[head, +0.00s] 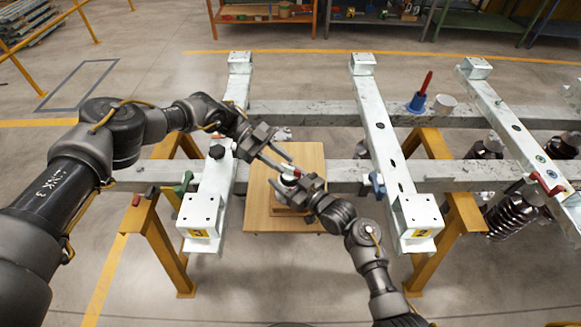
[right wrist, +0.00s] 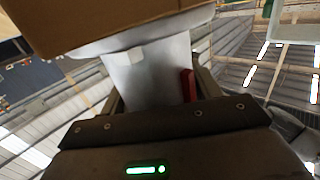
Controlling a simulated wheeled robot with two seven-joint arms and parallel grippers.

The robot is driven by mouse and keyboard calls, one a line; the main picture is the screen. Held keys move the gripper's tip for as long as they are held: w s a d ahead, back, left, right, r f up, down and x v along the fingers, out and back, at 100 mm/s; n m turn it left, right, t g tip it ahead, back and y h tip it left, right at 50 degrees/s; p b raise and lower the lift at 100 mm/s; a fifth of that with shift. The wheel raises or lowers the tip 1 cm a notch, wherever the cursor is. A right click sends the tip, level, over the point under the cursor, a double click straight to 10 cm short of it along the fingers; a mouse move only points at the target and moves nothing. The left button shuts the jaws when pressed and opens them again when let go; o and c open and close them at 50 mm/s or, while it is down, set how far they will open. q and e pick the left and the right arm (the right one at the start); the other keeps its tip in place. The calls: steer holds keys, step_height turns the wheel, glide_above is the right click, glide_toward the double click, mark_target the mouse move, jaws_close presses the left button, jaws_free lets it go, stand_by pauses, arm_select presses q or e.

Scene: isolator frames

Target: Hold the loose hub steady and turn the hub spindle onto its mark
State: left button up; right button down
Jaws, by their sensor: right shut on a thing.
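The hub (right wrist: 150,75) is a pale grey body between the jaws of my right gripper (right wrist: 155,100) in the right wrist view. A short red bar (right wrist: 188,86) stands beside it there. In the head view my right gripper (head: 294,184) reaches in from the lower right and is shut on the hub, which it mostly hides above a wooden board (head: 312,160). My left gripper (head: 283,163) comes from the upper left with its fingers apart, close above the hub; I cannot tell whether they touch it. The spindle and its mark are too small to make out.
Grey steel beams on yellow trestles (head: 160,235) run around the board, with a crossbeam (head: 383,140) to the right and another (head: 222,170) to the left.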

mark_target(287, 166)
arm_select(q)
steer(key=shift+x, duration=1.8)
jaws_close()
